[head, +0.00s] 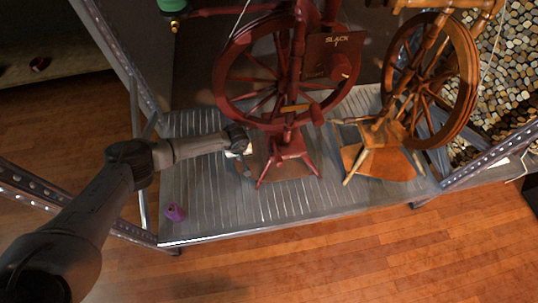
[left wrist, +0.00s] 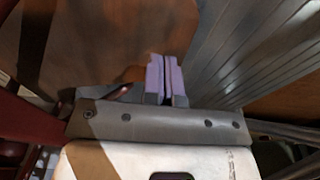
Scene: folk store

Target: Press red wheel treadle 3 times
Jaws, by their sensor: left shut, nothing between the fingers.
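The red spinning wheel (head: 232,88) stands on the grey slatted shelf (head: 215,210) in the head view. Its brown treadle board (head: 287,172) lies low at its legs. My left gripper (head: 243,165) is at the left edge of this board, and the hand partly hides that edge. In the left wrist view my left gripper (left wrist: 165,72) shows its purple finger pads pressed together with nothing between them. The fingertips overlap the brown board (left wrist: 110,40) in this view; I cannot tell whether they touch it. My right gripper is not in view.
A brown wooden spinning wheel (head: 472,75) stands right of the red one, with its own board (head: 400,167). A small purple object (head: 175,212) lies at the shelf's front left. Metal shelf posts (head: 110,50) frame the sides. The front of the shelf is mostly clear.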

